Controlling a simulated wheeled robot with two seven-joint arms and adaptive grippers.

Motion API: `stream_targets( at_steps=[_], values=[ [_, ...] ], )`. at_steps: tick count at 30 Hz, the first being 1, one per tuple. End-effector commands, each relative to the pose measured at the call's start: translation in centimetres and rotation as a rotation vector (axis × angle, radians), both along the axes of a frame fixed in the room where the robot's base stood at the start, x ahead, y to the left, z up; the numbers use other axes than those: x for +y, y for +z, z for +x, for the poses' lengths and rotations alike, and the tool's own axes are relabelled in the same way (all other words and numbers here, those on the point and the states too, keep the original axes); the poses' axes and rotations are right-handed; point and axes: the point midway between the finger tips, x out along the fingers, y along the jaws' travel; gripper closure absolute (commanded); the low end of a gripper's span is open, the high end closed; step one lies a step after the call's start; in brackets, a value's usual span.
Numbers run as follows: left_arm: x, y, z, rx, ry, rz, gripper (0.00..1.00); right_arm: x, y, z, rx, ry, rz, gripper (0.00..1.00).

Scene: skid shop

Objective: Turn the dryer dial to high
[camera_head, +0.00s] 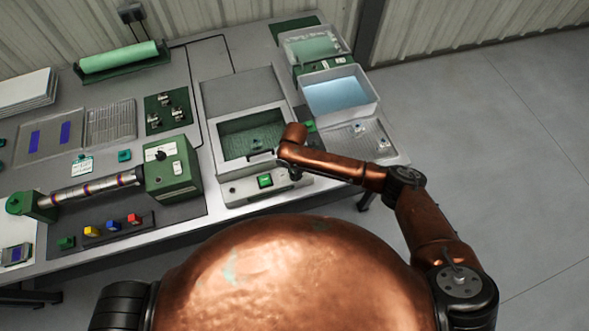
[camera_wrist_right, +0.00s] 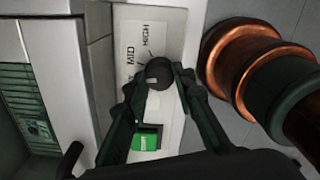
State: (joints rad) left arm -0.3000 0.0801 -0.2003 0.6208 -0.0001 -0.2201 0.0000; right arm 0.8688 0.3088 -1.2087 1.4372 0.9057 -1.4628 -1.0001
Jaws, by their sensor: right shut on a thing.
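The dryer (camera_head: 222,191) is a light grey box with a windowed lid, at the middle of the bench in the head view. Its dial (camera_wrist_right: 159,73) is a small dark round knob on the front panel, with the printed words MID and HIGH beside it in the right wrist view. A small pale mark shows on the knob; I cannot tell surely which setting it points at. My right gripper (camera_wrist_right: 157,79) is shut on the dial, one dark finger on each side. In the head view my right gripper (camera_head: 295,173) hides the dial. My left gripper is out of view.
A green lit switch (camera_head: 264,181) sits on the same panel, close to my fingers. A green control box (camera_head: 172,178) with a roller stands to the left. A tub of blue liquid (camera_head: 338,94) and a clear tray (camera_head: 366,138) lie to the right.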

Motion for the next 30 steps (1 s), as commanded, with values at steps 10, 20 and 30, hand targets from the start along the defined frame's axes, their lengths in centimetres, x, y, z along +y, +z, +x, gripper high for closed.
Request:
stream_targets(
  at_steps=[10,20,30],
  values=[
    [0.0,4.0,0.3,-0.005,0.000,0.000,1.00,0.1,0.4,-0.1,0.002,-0.332,0.001,1.00],
    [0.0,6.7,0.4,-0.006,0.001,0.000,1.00,0.1,0.3,-0.1,0.003,-0.645,0.001,1.00],
    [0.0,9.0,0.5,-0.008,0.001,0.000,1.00,0.1,0.2,-0.1,0.002,-0.957,0.000,1.00]
  ],
)
